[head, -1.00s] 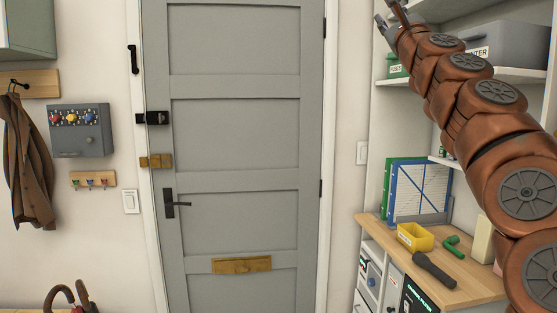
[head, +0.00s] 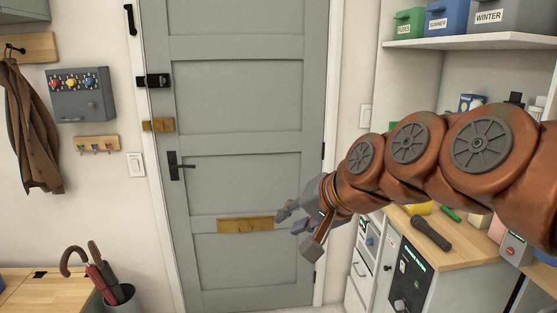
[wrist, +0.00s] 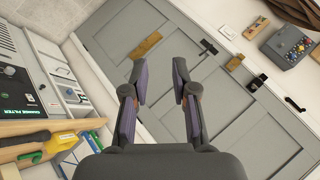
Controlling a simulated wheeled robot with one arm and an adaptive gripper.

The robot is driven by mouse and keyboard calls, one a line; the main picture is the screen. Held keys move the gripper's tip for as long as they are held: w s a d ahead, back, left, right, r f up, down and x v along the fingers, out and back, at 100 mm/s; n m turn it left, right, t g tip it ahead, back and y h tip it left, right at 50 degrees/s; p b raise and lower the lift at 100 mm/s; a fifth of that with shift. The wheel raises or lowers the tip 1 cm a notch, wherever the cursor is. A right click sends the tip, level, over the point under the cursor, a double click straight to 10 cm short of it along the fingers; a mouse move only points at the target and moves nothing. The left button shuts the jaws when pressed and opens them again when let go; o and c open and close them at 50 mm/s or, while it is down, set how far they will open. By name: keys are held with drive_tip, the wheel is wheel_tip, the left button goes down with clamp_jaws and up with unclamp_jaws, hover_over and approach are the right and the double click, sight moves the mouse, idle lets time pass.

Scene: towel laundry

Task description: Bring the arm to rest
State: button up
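My gripper (head: 297,228) is in front of the lower part of the grey door (head: 245,180), near its brass mail slot plate (head: 245,224) in the head view. My rust-brown arm reaches in from the right, nearly level. In the wrist view, my gripper (wrist: 159,62) has its two fingers apart with nothing between them. The door (wrist: 230,110) lies beyond the fingers, tilted in that picture. No towel shows.
A wooden worktop (head: 465,248) with a dark flashlight (head: 430,233) stands at right, partly behind my arm. A shelf (head: 470,40) holds labelled bins above. An umbrella stand (head: 121,300) is at lower left. The space before the door's left side is clear.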

drive_tip(key=s+d+f+n+g+h, duration=0.1)
drive_tip(key=s+d+f+g+h, duration=0.1)
drive_tip(key=s+d+f, duration=0.3)
drive_tip(key=s+d+f+n+g+h, duration=0.1)
drive_tip(key=s+d+f+g, duration=0.3)
drive_tip(key=s+f, duration=0.5)
drive_tip(key=s+d+f+n+g+h+p, duration=0.1)
drive_tip(key=s+d+f, duration=0.5)
drive_tip(key=s, duration=0.7)
drive_tip(key=shift+s+d+f+g+h, duration=0.25)
drive_tip(key=shift+f+g+h, duration=0.4)
drive_tip(key=shift+g+h, duration=0.35)
drive_tip(key=shift+d, duration=0.1)
